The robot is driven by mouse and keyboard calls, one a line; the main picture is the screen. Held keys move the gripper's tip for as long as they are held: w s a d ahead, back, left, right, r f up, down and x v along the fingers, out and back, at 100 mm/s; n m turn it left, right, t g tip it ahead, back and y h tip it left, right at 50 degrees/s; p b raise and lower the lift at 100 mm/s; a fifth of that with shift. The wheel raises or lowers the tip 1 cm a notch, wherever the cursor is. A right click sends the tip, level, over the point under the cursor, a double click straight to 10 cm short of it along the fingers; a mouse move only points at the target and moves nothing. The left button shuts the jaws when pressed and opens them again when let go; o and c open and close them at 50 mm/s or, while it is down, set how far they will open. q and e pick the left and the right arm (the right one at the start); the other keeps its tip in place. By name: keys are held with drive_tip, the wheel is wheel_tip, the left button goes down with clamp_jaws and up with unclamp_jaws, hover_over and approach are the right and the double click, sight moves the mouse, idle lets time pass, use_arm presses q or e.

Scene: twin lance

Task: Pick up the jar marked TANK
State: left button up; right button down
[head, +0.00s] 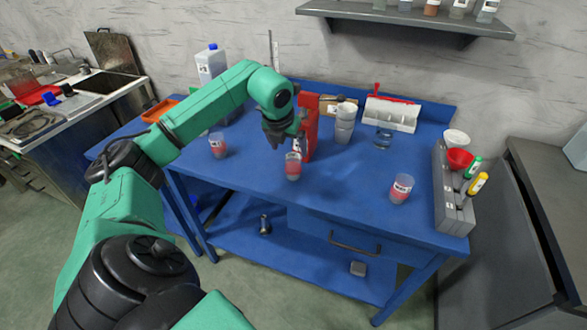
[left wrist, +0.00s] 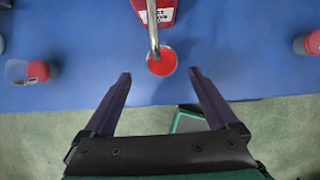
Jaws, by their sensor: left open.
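Three clear jars with red contents and white labels stand on the blue table: a left jar (head: 218,146), a middle jar (head: 293,168) and a right jar (head: 401,189). I cannot read their labels, so I cannot tell which is marked TANK. My left gripper (head: 286,138) is open and empty, just above and behind the middle jar. In the left wrist view the open fingers (left wrist: 161,76) point toward the middle jar's red round top (left wrist: 162,67), apart from it. The side jars show there at left (left wrist: 27,71) and right (left wrist: 313,43). My right gripper is not in view.
A red stand (head: 310,127) is right behind the middle jar; a metal rod (left wrist: 153,28) reaches over that jar's top. Stacked white cups (head: 345,122) stand behind, and a grey rack (head: 453,200) with tools at right. The table between middle and right jars is clear.

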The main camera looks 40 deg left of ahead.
sight(293, 159)
use_arm(q)
drive_tip(key=p+x, duration=0.2)
drive_tip(key=x, duration=0.5)
drive_tip(key=shift+w+d+f, duration=0.15)
drive_tip(key=shift+f, duration=0.15)
clamp_jaws()
